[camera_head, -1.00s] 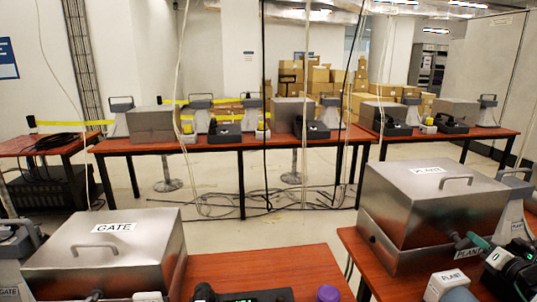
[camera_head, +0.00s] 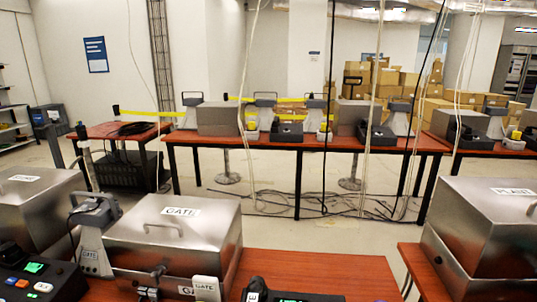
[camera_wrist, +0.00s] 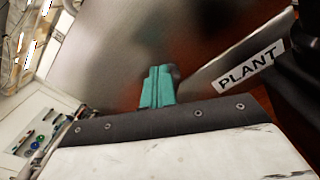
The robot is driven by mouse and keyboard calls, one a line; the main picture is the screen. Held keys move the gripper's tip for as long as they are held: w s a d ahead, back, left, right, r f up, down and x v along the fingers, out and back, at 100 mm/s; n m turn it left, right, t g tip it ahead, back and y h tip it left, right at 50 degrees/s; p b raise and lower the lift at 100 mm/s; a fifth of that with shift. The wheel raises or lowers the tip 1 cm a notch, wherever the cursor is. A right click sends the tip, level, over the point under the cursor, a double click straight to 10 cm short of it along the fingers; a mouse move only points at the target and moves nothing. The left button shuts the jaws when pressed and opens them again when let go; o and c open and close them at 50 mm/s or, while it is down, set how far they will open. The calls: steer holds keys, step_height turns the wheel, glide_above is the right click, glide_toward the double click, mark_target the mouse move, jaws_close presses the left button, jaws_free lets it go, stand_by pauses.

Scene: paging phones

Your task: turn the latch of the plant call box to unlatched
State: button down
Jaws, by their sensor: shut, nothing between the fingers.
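The plant call box is a brushed-steel box (camera_head: 482,240) with a PLANT label (camera_head: 513,191) on its lid, cut off by the right edge of the head view. Its latch is out of that view. In the wrist view, a PLANT label (camera_wrist: 248,67) lies on a steel strip beside a broad steel face (camera_wrist: 110,50). My gripper (camera_wrist: 157,72) shows its teal fingers shut together, with nothing visible between them. A small dark shape (camera_wrist: 175,72) is just behind the fingertips; I cannot tell whether it is the latch or whether they touch it.
The steel GATE box (camera_head: 175,240) stands on the red-brown table (camera_head: 290,268) at front left, with a grey horn unit (camera_head: 95,235) beside it. A floor gap separates this table from the plant table (camera_head: 410,265). Cables (camera_head: 320,205) lie on the floor behind. A dark blurred object is at the wrist view's right.

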steer(key=shift+f, duration=0.2)
stand_by(0.4)
steer(key=shift+d+f, duration=0.15)
steer(key=shift+d, duration=0.25)
stand_by(0.3)
steer(key=s, duration=0.6)
steer(key=shift+a+r, duration=0.15)
steer(key=shift+r, duration=0.25)
